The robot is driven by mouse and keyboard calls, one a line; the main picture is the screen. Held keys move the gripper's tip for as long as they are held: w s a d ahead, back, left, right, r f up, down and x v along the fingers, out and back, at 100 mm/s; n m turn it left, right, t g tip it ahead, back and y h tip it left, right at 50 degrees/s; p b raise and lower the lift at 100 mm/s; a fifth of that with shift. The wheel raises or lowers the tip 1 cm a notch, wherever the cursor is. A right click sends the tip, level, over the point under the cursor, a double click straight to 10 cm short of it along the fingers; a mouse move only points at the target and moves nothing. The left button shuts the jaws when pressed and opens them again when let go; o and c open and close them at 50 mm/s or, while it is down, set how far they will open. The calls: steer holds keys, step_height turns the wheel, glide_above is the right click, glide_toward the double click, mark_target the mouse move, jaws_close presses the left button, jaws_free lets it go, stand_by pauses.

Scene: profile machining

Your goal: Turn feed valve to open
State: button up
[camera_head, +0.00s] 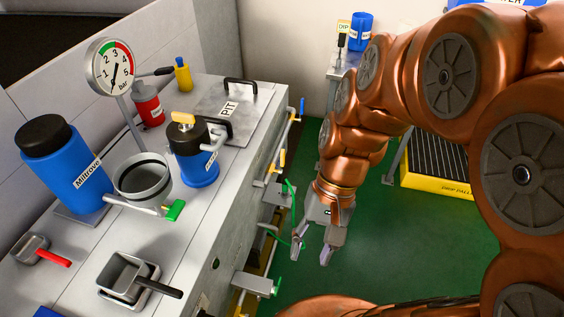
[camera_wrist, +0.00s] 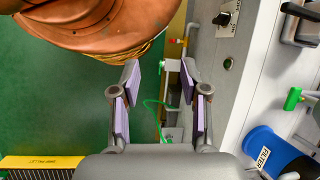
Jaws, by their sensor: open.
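No label in view names the feed valve, so I cannot tell which one it is. Along the bench's right side are a yellow handle (camera_head: 282,158), a blue handle (camera_head: 302,106) and a green handle (camera_head: 275,287) on pipework. Another green handle (camera_head: 174,211) is on the funnel outlet; a green handle also shows in the wrist view (camera_wrist: 292,99). My gripper (camera_head: 311,255) is open and empty, pointing down beside the bench, right of the pipework. In the wrist view, my gripper (camera_wrist: 160,72) has its purple pads apart, with a thin green line (camera_wrist: 158,107) behind them.
A yellow drip tray (camera_head: 438,187) lies on the right. Green floor (camera_head: 405,245) beside the bench is clear.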

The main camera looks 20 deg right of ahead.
steer(key=w+a+f+m+y+b, duration=0.4)
steer(key=w+f+m+y+b, duration=0.15)
steer(key=w, duration=0.35)
steer(key=m+t+y+b, duration=0.7)
steer(key=m+t+b, duration=0.4)
steer(key=m, duration=0.4)
glide_toward(282, 166)
step_height(282, 166, up, 3)
steer(key=w+a+t, duration=0.1)
steer(key=a, duration=0.1)
steer(key=shift+n+h, duration=0.25)
steer(key=shift+r+x, duration=0.1)
steer(key=shift+x, duration=1.9)
steer(key=shift+r+x, duration=0.15)
steer(key=shift+x, duration=1.8)
steer(key=shift+w+d, duration=0.1)
steer(key=shift+w, duration=0.1)
steer(key=shift+c, duration=0.2)
jaws_close()
